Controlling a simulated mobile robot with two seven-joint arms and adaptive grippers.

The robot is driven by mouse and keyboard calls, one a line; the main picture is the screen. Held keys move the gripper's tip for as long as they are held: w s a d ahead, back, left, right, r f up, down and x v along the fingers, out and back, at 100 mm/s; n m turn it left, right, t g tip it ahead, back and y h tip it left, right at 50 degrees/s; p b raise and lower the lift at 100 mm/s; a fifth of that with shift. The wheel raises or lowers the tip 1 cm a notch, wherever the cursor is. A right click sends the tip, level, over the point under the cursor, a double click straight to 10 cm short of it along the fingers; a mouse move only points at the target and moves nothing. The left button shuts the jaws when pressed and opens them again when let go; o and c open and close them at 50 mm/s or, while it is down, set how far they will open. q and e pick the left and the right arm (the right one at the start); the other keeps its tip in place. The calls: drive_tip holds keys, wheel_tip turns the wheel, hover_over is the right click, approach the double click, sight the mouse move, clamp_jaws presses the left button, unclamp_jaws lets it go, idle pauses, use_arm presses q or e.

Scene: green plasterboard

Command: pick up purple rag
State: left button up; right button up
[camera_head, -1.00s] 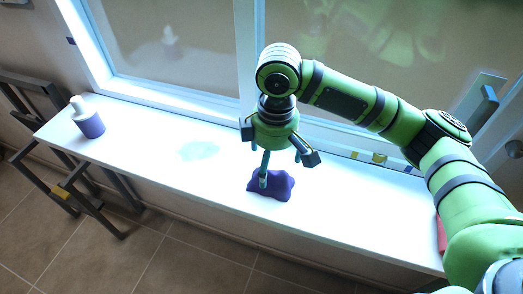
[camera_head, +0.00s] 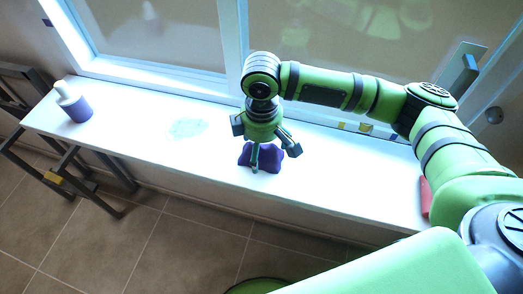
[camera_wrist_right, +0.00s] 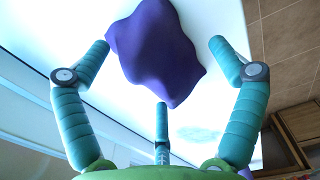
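The purple rag (camera_head: 272,156) lies crumpled on the white windowsill. My right gripper (camera_head: 268,163) is directly above it, pointing down, with its fingers spread. In the right wrist view the rag (camera_wrist_right: 155,50) shows beyond and between the open teal fingertips (camera_wrist_right: 165,50). I see no finger closed on it; whether a fingertip touches it I cannot tell. My left gripper is not in view.
A white bottle with a purple lower part (camera_head: 73,105) stands at the sill's left end. A faint patch (camera_head: 188,129) marks the sill between bottle and rag. A red item (camera_head: 426,196) is at the right, partly hidden by my arm. The window frame (camera_head: 160,88) runs behind.

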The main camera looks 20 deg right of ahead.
drive_tip(key=c, duration=1.3)
drive_tip(key=shift+o, duration=0.2)
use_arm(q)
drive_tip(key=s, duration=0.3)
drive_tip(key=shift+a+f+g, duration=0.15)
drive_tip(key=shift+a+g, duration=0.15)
use_arm(e)
drive_tip(key=shift+f, duration=0.1)
drive_tip(key=shift+s, duration=0.1)
